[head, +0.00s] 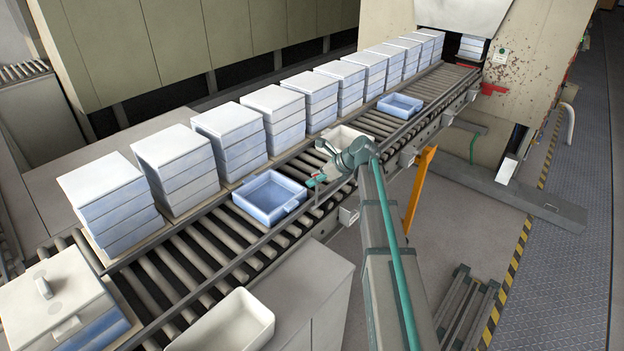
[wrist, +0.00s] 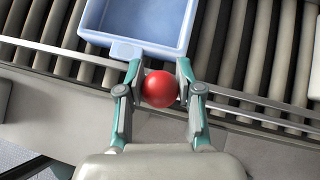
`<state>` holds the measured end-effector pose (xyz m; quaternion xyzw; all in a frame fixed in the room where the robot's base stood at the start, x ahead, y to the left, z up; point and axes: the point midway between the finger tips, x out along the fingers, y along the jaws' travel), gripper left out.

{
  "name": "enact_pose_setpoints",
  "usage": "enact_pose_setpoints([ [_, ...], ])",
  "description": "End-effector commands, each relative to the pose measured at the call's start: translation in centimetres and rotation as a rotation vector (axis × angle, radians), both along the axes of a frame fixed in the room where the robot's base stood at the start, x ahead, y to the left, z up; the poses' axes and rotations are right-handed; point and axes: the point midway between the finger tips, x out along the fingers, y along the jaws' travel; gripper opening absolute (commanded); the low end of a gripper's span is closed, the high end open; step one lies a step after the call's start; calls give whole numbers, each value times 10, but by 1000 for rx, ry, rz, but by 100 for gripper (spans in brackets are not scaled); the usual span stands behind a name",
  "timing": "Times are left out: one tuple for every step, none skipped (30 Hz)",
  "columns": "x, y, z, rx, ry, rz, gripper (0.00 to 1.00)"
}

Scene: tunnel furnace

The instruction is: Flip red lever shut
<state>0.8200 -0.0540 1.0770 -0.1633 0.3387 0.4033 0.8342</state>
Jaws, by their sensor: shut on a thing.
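My gripper (wrist: 158,84) is shut on a red ball (wrist: 159,89), with one finger on each side of it. No stem shows in the wrist view, so I cannot tell whether the ball is the knob of a lever. In the head view my gripper (head: 317,181) is beside the near rail of the roller conveyor, close to a blue tray. A red fitting (head: 493,89) sits on the furnace wall near the conveyor's far end, well away from my gripper. I cannot tell whether it is a lever.
The blue tray (head: 268,198) lies on the rollers just past my gripper; another blue tray (head: 400,105) lies farther along. Stacked lidded boxes (head: 229,122) line the far side. A white bin (head: 225,325) stands at the near side. An orange post (head: 419,190) stands right of my arm.

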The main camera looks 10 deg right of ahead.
Motion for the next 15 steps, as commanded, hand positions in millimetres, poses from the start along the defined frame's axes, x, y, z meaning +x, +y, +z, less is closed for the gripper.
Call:
enact_pose_setpoints([
  [0,-2,-2,-5,4,-3,0],
  [0,-2,-3,-5,3,-2,0],
  [0,-2,-3,-5,3,-2,0],
  [0,-2,-3,-6,4,-2,0],
  [-1,-2,-3,-6,4,-2,0],
  [-1,-2,-3,-6,4,-2,42],
  [-1,-2,-3,-5,4,-1,47],
  [-1,-2,-3,-5,4,-1,52],
  [-1,-1,-3,-4,3,-1,59],
  [-1,-1,-2,-4,3,-1,61],
  [-1,-1,-2,-4,3,-1,61],
  [-1,-1,-2,-4,3,0,61],
  [-1,-1,-2,-3,2,0,61],
  [-1,-1,-2,-3,2,0,61],
  [-1,-1,-2,-3,2,0,61],
])
